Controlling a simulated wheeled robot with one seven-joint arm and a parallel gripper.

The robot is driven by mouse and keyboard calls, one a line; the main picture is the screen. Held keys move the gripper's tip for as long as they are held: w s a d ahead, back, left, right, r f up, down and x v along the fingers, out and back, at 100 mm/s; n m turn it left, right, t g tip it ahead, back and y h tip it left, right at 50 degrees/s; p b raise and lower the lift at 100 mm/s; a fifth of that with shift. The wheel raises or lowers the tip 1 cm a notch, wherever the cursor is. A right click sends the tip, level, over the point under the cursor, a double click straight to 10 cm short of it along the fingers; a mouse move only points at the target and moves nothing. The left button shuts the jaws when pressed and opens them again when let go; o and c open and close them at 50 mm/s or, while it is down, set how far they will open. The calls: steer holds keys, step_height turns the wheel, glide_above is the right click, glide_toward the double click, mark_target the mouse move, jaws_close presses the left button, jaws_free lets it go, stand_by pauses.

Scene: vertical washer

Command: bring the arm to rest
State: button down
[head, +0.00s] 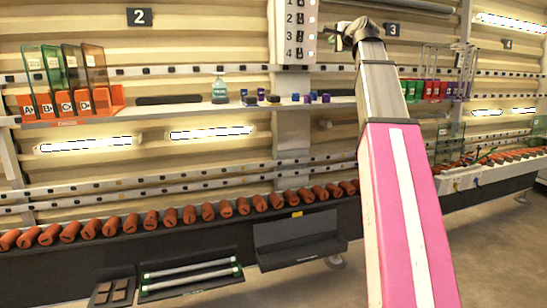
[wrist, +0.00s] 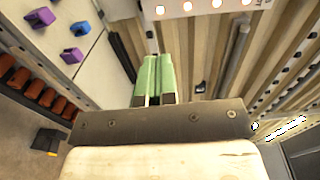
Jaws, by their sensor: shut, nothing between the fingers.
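My arm rises in front of the wall in the head view, its pink and white link in the foreground and a metal link above it. My gripper (head: 342,36) is at the top of the arm, small and partly hidden by the wrist, beside the panel numbered 1 to 4. In the wrist view my gripper (wrist: 156,62) shows two green fingers side by side, shut with nothing between them. The fingers appear clear of the shelf and the wall.
A shelf (head: 190,108) holds a bottle (head: 219,90), small purple and blue blocks (head: 272,98) and an orange rack (head: 118,94). A numbered panel (head: 295,35) hangs close to the gripper. Red-brown cylinders (head: 225,208) line the lower rail. Colored bins (head: 428,90) stand right of the arm.

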step_height(320, 180, down, 47)
steer(key=s+a+n+g+h, duration=0.1)
steer(key=a+n+g+h, duration=0.2)
steer(key=n+g, duration=0.4)
steer(key=s+f+n+g, duration=0.2)
steer(key=s+f+g, duration=0.1)
steer(key=s+f, duration=0.5)
steer(key=s+f+n+g+h, duration=0.1)
steer(key=s+f+n+g, duration=0.1)
steer(key=s+f, duration=0.6)
steer(key=s+f+n+g+h, duration=0.1)
steer(key=s+f+n+g, duration=0.2)
steer(key=s+f, duration=0.5)
step_height(320, 180, down, 9)
steer(key=shift+s+a+f+g, duration=0.2)
steer(key=shift+s+g, duration=0.2)
steer(key=shift+g, duration=0.3)
